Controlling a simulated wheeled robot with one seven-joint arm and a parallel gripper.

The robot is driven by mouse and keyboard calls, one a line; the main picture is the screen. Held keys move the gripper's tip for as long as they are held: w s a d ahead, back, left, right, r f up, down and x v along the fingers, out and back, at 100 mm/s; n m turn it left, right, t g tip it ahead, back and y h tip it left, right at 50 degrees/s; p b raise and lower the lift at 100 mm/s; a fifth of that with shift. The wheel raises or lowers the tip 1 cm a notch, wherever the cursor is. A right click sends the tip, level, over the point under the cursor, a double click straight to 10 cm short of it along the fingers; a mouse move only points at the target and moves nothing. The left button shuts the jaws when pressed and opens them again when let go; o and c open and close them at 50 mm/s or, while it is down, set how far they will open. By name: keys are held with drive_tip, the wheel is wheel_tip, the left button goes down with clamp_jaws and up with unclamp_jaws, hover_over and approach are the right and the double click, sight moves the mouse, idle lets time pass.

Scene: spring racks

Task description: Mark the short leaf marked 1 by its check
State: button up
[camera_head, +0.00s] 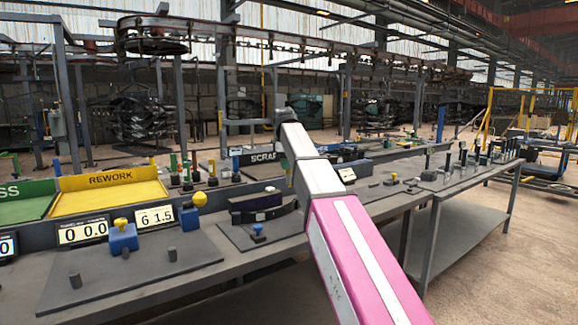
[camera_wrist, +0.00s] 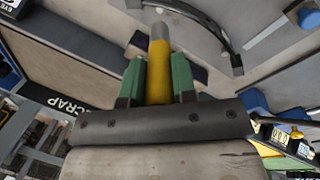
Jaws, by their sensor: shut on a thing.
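My gripper (camera_wrist: 158,75) has green fingers shut on a yellow marker-like tool (camera_wrist: 160,85) with a grey tip, in the wrist view. The tip points toward a grey plate. A dark curved leaf (camera_wrist: 222,35) lies on that plate, ahead and to the right of the tip, apart from it in the picture. In the head view a dark curved strip (camera_head: 272,213) shows beside my arm on a bench plate. I cannot read a number on the leaf. My gripper is hidden behind my arm in the head view.
A yellow REWORK tray (camera_head: 110,190), a green tray (camera_head: 25,205) and a SCRAP sign (camera_head: 262,157) stand behind the fixtures. One display (camera_head: 155,216) reads 6 1.5, another (camera_head: 83,232) 0 0.0. A blue block with a yellow knob (camera_head: 122,236) and several upright tools stand on the benches.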

sight(288, 179)
drive_tip(key=shift+w+f, duration=0.1)
drive_tip(key=shift+w, duration=0.3)
drive_tip(key=shift+f, duration=2.9)
drive_tip(key=shift+f, duration=0.5)
drive_tip(key=shift+r, duration=0.15)
drive_tip(key=shift+r, duration=3.35)
